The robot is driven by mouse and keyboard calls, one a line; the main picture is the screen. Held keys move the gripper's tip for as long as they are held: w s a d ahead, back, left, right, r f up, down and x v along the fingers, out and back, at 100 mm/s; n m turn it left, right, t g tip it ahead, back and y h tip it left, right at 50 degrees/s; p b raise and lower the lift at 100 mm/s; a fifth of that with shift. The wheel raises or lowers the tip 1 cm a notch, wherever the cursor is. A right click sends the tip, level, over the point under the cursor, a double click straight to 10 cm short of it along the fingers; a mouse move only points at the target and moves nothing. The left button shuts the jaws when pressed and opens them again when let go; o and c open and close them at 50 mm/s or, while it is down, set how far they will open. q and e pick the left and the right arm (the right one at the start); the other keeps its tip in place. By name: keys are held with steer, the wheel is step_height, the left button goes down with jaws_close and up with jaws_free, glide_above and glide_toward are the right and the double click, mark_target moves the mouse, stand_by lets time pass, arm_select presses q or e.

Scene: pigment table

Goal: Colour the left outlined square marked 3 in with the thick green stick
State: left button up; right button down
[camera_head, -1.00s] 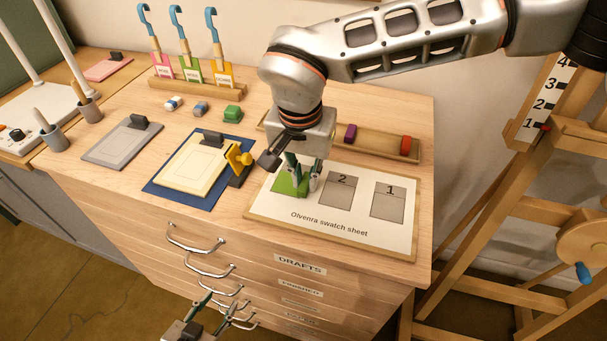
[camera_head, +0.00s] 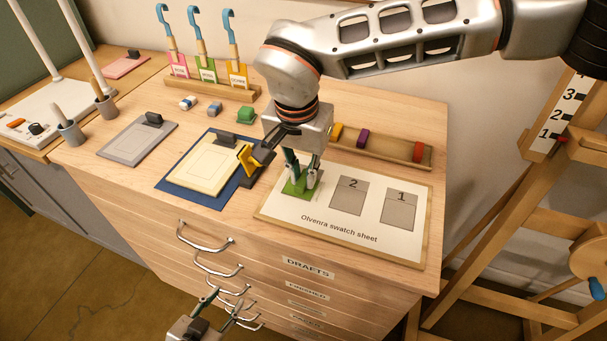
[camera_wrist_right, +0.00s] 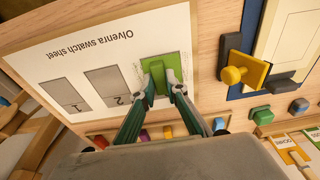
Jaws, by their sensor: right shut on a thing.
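The swatch sheet (camera_head: 275,208) lies on the cabinet top with three outlined squares. Its left square (camera_head: 313,196) is green over most of what shows; its number is hidden behind my right gripper. The squares marked 2 (camera_head: 349,196) and 1 (camera_head: 400,210) are grey. My right gripper (camera_wrist_right: 160,85) is shut on the thick green stick (camera_wrist_right: 157,77). It holds the stick over the left square, which shows green around it in the wrist view (camera_wrist_right: 173,64). Whether the tip touches the paper cannot be told. My left gripper (camera_head: 222,301) is open and empty, low in front of the drawers.
A wooden tray (camera_head: 395,152) with yellow, purple and red sticks lies behind the sheet. A yellow-handled tool (camera_head: 248,160) stands left of my right gripper, beside a cream pad (camera_head: 205,165) on a blue mat. A green block (camera_head: 245,115) sits further back. An easel stands at right.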

step_height(320, 180, up, 3)
steer(key=shift+p, duration=0.8)
step_height(320, 180, up, 3)
steer(key=shift+r+p, duration=0.2)
steer(key=shift+p, duration=1.05)
arm_select(q)
steer(key=r, duration=0.5)
steer(key=shift+w+r, duration=0.35)
steer(key=shift+r, duration=0.05)
steer(key=shift+w+r+t, duration=0.2)
steer(key=shift+w+t, duration=0.1)
steer(key=shift+w, duration=0.15)
arm_select(e)
steer(key=shift+d, duration=0.15)
